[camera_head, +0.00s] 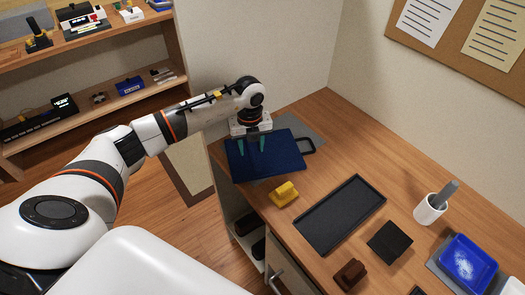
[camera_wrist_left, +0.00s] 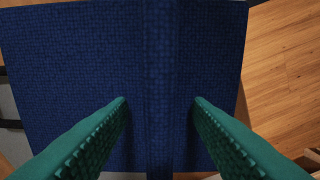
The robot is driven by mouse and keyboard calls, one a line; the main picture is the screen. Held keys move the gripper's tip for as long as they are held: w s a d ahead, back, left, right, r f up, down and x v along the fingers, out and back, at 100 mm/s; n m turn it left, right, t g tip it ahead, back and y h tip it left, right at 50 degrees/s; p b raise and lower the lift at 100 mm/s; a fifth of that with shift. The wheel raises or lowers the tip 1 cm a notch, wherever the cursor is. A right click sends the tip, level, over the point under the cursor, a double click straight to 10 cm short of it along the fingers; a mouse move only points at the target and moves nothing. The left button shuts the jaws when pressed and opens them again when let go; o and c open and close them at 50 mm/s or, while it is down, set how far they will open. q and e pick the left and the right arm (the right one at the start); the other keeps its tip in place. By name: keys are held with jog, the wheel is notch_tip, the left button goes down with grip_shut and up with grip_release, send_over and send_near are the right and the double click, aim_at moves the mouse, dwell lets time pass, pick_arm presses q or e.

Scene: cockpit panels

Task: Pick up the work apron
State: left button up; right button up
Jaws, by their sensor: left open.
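The work apron (camera_head: 280,160) is a dark blue folded cloth with a black loop at its right side. It lies on a grey mat (camera_head: 309,130) at the far left end of the wooden desk. My left gripper (camera_head: 252,146) is directly over the apron, pointing down, with its teal fingers apart. In the left wrist view the woven blue apron (camera_wrist_left: 60,60) fills most of the picture, with a raised fold (camera_wrist_left: 157,80) running between the two open fingers (camera_wrist_left: 160,103). I cannot tell whether the fingertips touch the cloth. My right gripper is not in view.
A yellow object (camera_head: 284,194) sits just in front of the apron. A black tray (camera_head: 340,214), a dark square pad (camera_head: 390,242), a brown block (camera_head: 350,274), a white cup (camera_head: 430,209) and a blue tray (camera_head: 467,265) occupy the desk. Shelves (camera_head: 95,104) stand at left.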

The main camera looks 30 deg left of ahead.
pick_arm(q)
jog(key=shift+f, duration=0.25)
jog(key=shift+f, duration=0.2)
dwell(0.4)
jog(key=shift+c, duration=0.4)
grip_shut()
